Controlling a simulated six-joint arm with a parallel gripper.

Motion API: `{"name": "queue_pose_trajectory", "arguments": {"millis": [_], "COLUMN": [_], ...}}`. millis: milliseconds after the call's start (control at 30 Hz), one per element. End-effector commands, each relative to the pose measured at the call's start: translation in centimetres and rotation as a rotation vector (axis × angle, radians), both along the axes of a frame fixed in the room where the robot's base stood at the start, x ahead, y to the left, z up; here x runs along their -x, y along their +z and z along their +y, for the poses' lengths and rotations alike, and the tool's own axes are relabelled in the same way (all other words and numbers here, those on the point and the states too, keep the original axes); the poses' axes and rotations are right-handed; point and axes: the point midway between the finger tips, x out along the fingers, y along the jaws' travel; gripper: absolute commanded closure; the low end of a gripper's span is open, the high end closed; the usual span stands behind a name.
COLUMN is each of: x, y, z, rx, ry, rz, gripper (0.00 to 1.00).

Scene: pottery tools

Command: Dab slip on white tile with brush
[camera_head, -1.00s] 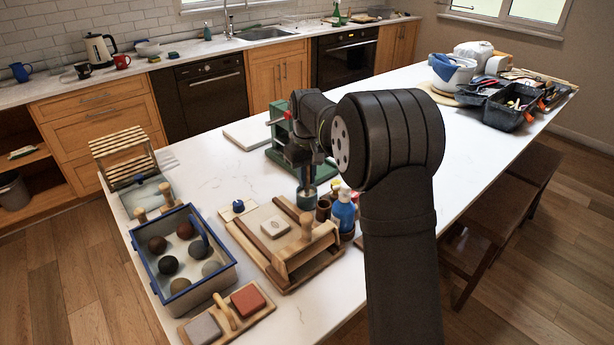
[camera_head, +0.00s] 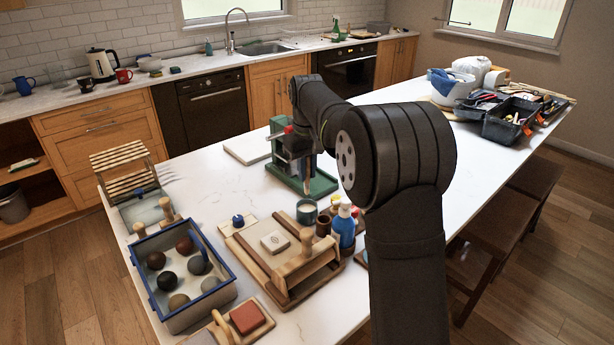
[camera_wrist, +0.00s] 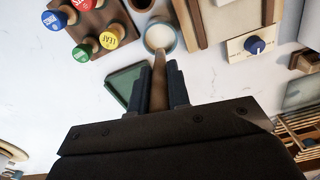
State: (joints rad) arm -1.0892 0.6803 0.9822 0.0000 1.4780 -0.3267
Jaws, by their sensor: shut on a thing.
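My gripper (camera_head: 305,166) is shut on the brush (camera_head: 308,186), which points down. In the wrist view the brush's wooden length (camera_wrist: 158,82) lies between the two fingers. The white tile (camera_head: 275,242) lies left of and nearer than the jar, on a wooden board (camera_head: 291,292). A small mark shows on the tile.
A wooden roller or handle frame (camera_head: 307,262) stands beside the tile. A green stand (camera_head: 318,187) is behind. A blue-rimmed tray (camera_head: 166,312) with several balls lies left.

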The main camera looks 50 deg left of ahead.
Motion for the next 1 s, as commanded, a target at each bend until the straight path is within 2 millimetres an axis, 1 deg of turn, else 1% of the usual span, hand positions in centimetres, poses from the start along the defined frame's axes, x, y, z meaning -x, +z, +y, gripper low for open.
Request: {"name": "queue_pose_trajectory", "arguments": {"millis": [233,300,367,600,700,800,867,1000], "x": [0.0,0.4,1.4,8.4,10.4,11.4,11.6,11.6], "y": [0.0,0.1,0.2,1.0,1.2,0.9,0.6,-0.9], "z": [0.0,0.0,0.0,-0.8,-1.2,-1.5,-1.5,-1.5], "rx": [0.0,0.0,0.0,0.0,0.0,0.002,0.002,0.003], "ry": [0.0,0.001,0.003,0.005,0.003,0.002,0.0,-0.001], "rz": [0.0,0.0,0.0,0.0,0.0,0.0,0.001,0.001], "gripper": [0.97,0.97,0.97,0.97,0.97,0.97,0.97,0.97]}}
